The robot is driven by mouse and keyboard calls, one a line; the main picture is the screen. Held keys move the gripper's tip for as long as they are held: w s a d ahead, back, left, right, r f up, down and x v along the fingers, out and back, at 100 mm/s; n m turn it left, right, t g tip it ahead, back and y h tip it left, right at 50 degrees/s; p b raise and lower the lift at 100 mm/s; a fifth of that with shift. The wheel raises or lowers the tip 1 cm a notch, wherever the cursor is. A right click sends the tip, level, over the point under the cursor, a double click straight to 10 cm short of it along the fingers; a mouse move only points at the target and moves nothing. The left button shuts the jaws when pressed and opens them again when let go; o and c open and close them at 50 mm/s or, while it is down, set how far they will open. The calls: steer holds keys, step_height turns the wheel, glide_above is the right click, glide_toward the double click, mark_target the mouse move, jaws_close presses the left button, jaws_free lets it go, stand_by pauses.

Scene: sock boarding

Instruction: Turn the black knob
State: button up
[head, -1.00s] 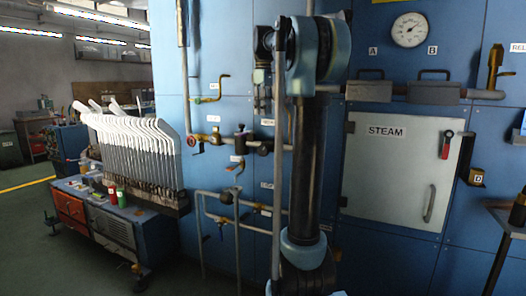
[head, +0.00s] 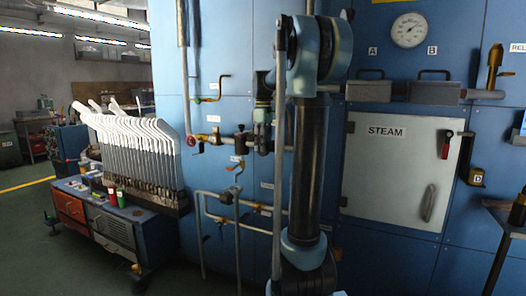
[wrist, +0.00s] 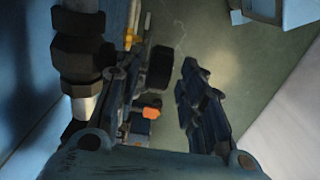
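In the wrist view a round black knob (wrist: 158,68) shows in the gap between the fingers of my gripper (wrist: 160,80), closer to the left finger. The fingers are spread apart and hold nothing. I cannot tell whether the left finger touches the knob. In the head view my gripper (head: 262,135) points down in front of the blue panel's pipework, left of my upright arm. It covers the spot where a dark round knob showed earlier. A small black-topped valve (head: 240,133) stands just left of it.
A pipe with a thick black coupling (wrist: 78,50) runs close beside my gripper's left finger. A grey STEAM door (head: 390,175) is on the panel at right. A rack of white sock boards (head: 135,150) stands at left. Open floor (head: 25,225) lies beyond it.

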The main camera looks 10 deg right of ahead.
steer(key=shift+f, duration=1.05)
jaws_close()
steer(key=t+y, duration=0.1)
steer(key=y, duration=0.1)
steer(key=shift+s+d+t+y, duration=0.15)
steer(key=shift+d+t+y, duration=0.15)
steer(key=shift+t, duration=0.1)
steer(key=shift+f+t+y, duration=0.1)
steer(key=shift+t+y, duration=0.8)
steer(key=shift+y, duration=0.3)
